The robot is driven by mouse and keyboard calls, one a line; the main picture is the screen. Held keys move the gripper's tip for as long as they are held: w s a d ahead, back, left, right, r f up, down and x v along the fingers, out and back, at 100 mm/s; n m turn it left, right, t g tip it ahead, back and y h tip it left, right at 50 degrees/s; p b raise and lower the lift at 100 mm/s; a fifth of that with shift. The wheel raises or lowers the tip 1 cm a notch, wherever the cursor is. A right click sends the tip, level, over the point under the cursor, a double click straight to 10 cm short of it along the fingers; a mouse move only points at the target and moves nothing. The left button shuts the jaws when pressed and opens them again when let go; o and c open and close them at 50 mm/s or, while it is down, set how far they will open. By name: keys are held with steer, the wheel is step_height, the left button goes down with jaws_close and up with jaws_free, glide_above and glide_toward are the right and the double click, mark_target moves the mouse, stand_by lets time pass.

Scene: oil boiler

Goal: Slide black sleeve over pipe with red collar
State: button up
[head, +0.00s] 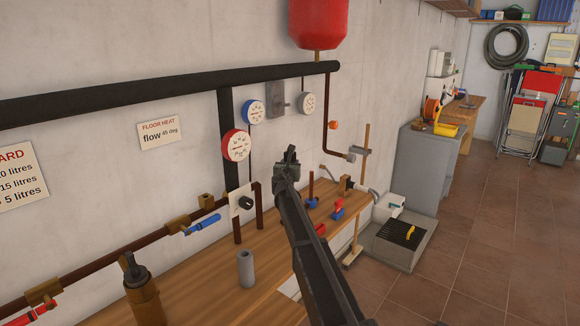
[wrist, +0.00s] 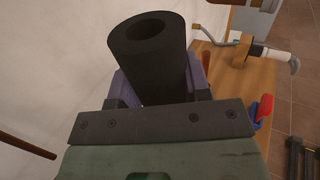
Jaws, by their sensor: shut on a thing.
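A black sleeve (wrist: 150,60), a thick hollow tube with its open end toward the top, is held between the jaws of my gripper (wrist: 158,92) in the wrist view. In the head view my gripper (head: 287,172) is above the wooden bench with the dark sleeve (head: 291,154) at its tip. I cannot tell for certain that this is the red collar. The sleeve is apart from this pipe.
A grey tube (head: 246,268) stands on the bench (head: 215,270). A red and blue item (head: 338,208) lies to the right, also in the wrist view (wrist: 262,108). Wall pipes, a valve with a blue handle (head: 203,224) and gauges (head: 236,146) are at the left and behind.

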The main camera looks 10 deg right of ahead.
steer(key=shift+f, duration=0.15)
stand_by(0.4)
steer(key=shift+f+b, duration=7.75)
steer(key=shift+b, duration=0.15)
steer(key=o, duration=1)
steer(key=v, duration=1)
steer(key=shift+s+a, duration=0.2)
steer(key=shift+s, duration=0.15)
steer(key=shift+s, duration=0.1)
